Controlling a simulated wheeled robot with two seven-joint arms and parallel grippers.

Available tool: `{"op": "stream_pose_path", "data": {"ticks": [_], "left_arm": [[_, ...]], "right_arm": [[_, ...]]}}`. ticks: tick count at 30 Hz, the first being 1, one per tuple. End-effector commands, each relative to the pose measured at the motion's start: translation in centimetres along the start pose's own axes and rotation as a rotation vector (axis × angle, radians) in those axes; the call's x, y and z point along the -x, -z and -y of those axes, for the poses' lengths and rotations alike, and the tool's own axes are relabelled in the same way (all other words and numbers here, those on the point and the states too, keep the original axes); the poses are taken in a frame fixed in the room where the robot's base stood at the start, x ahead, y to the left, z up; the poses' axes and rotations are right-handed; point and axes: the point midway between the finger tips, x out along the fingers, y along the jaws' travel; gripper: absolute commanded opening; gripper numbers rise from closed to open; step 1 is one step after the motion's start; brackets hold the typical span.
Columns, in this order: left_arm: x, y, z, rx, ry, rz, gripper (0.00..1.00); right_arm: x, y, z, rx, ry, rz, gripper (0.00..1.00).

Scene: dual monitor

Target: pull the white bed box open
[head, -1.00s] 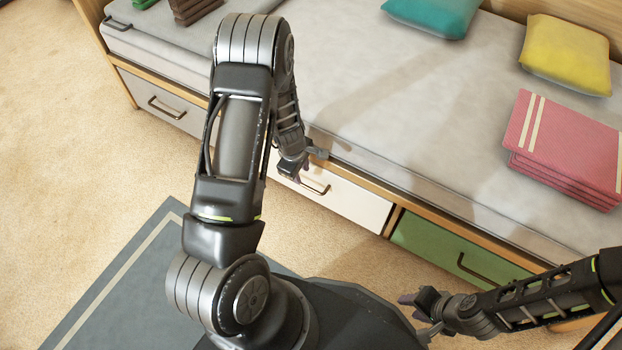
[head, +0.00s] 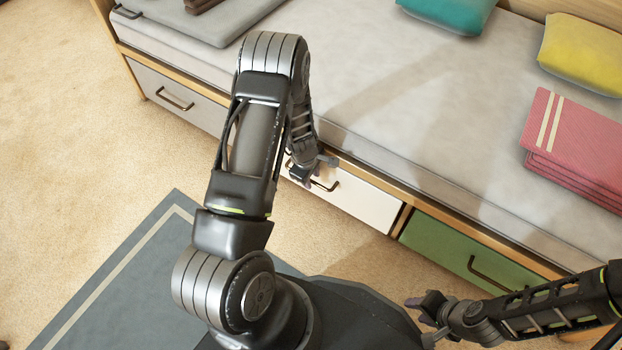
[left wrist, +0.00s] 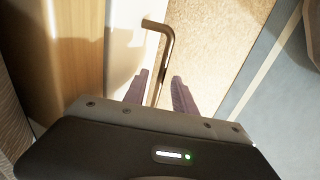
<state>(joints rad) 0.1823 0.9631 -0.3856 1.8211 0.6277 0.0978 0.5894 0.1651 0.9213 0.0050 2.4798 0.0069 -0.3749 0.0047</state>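The white bed box (head: 358,201) is the white-fronted drawer under the bed, left of the green one. Its front looks flush with the frame. Its dark bar handle (head: 331,187) shows beside my left gripper (head: 316,172), which partly covers it in the head view. In the left wrist view the handle (left wrist: 167,45) runs down between the two fingers of my left gripper (left wrist: 158,84). The fingers are apart, with a gap on each side of the bar. My right gripper (head: 422,320) is off to the right, near my base, with its fingers apart and empty.
The green box (head: 450,246) is right of the white one, and a grey box (head: 175,97) is at the far left. A grey rug (head: 135,265) lies on the floor. The carpet in front of the white box is clear. Pillows and folded pink cloth (head: 577,146) lie on the bed.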

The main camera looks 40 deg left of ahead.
Motion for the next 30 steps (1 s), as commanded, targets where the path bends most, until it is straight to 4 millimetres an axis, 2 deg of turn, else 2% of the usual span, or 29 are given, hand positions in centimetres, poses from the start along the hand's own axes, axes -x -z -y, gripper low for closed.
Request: {"op": "stream_pose_path", "data": {"ticks": [7,19,30], "left_arm": [[-0.03,0.00,0.00,0.000,0.000,0.000,0.33],[-0.02,0.01,0.01,0.001,0.000,0.000,0.00],[-0.02,0.01,0.00,0.001,0.000,0.000,0.00]], "right_arm": [[0.01,0.01,0.03,0.000,0.000,0.000,0.38],[0.01,-0.01,0.03,0.001,0.000,0.000,0.38],[0.01,-0.01,0.03,0.001,0.000,0.000,0.38]]}}
